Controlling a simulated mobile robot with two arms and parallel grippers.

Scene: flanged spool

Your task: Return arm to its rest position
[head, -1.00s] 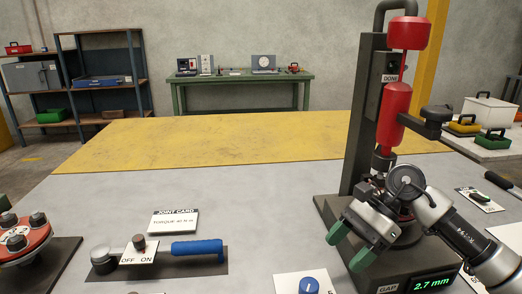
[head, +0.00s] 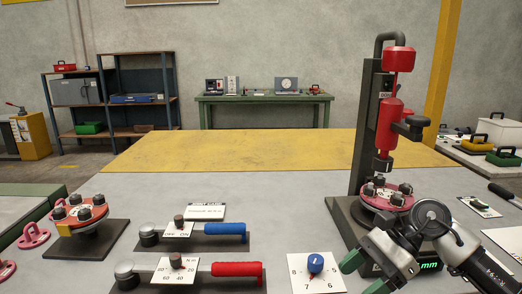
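My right arm comes in from the lower right. Its gripper (head: 364,274), with green fingertips, is low in front of the press stand (head: 369,110). The fingers are apart, with nothing seen between them. The gripper and wrist cover part of the press base and its green gap display (head: 428,265), of which only "mm" is readable. A red flanged spool (head: 388,196) with dark bolts sits on the press under the red tool (head: 391,122), just behind my wrist. My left arm and gripper are not in view.
A second red flange with bolts (head: 82,211) stands on a dark plate at the left. Blue-handled (head: 226,229) and red-handled (head: 236,269) wrenches lie in front. A blue knob (head: 315,263) is on a white dial card. The yellow area (head: 240,149) behind is clear.

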